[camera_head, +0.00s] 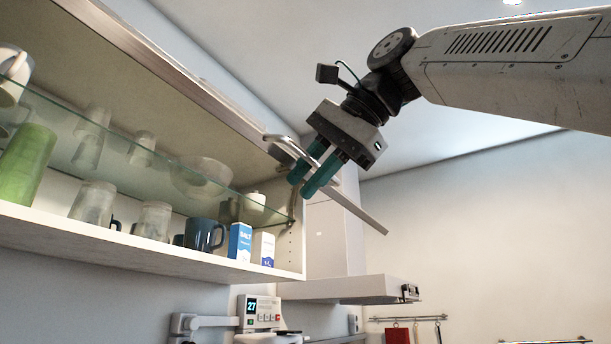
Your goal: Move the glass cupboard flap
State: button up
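The cupboard flap (160,62) is raised, with its long metal-framed edge running from the top left down to the right, past the cupboard's side. Its surface is seen at a steep angle. A bar handle (281,140) sits on the flap's edge near the cupboard's right end. My gripper (302,184) is at this handle, its two teal fingers close together on either side of the bar. It looks shut on the handle, though the fingers hide part of the contact. The open cupboard (150,252) shows its shelves below the flap.
A glass shelf (110,155) holds glasses and a bowl (200,172). Below stand a green cup (27,163), glasses, a dark blue mug (204,236) and cartons (240,242). A range hood (345,288) is at the right.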

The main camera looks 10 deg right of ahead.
jog(key=shift+a, duration=0.15)
dwell(0.3)
jog(key=v, duration=0.7)
jog(key=shift+s+d+r, duration=0.2)
jog(key=shift+d, duration=0.05)
